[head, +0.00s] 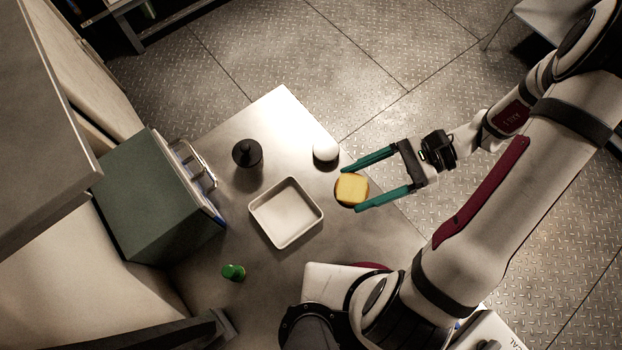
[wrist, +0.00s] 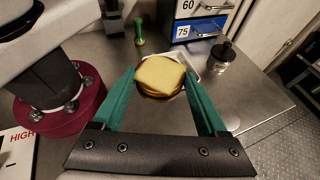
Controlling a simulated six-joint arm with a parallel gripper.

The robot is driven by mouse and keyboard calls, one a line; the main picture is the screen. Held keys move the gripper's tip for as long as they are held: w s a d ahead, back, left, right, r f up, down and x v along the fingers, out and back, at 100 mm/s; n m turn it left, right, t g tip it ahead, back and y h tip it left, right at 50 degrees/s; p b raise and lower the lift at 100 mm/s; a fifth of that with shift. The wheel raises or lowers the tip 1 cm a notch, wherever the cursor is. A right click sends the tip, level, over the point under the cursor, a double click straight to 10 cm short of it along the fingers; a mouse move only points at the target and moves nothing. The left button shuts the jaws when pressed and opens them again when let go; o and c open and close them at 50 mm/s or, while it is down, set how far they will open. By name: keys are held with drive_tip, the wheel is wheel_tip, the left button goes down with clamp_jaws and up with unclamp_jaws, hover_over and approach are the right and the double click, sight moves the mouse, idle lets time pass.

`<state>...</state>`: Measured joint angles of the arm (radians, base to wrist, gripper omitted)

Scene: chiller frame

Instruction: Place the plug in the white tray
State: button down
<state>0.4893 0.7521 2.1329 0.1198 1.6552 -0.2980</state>
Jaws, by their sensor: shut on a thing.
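My gripper (head: 362,182) has teal fingers, set wide and shut on a yellow square-topped thing (head: 351,188) with a brown lower part, like a sandwich. In the wrist view it sits between the fingertips (wrist: 160,78). The white tray (head: 262,230) is a shallow, empty square on the metal table, left of my gripper in the head view. Part of its rim shows behind the held thing in the wrist view (wrist: 193,65). A small green object (head: 233,272) stands on the table below-left of the tray. I cannot tell whether it is the plug.
A dark bottle (head: 247,154) stands just above the tray, and a white round object (head: 326,153) stands near the table's right edge, close to my upper finger. A green cabinet (head: 155,200) with labelled drawers (wrist: 200,28) borders the left side. The table (head: 280,110) is otherwise mostly clear.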

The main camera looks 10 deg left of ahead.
hover_over(295, 210)
drive_tip(key=shift+n+g, duration=0.3)
drive_tip(key=shift+g, duration=0.1)
drive_tip(key=f, duration=0.6)
drive_tip(key=shift+d+f, duration=0.25)
drive_tip(key=shift+d, duration=0.1)
drive_tip(key=f, duration=0.3)
drive_tip(key=shift+a+f, duration=0.3)
drive_tip(key=shift+a, duration=0.1)
drive_tip(key=shift+f, duration=0.45)
drive_tip(key=shift+f, duration=0.1)
unclamp_jaws()
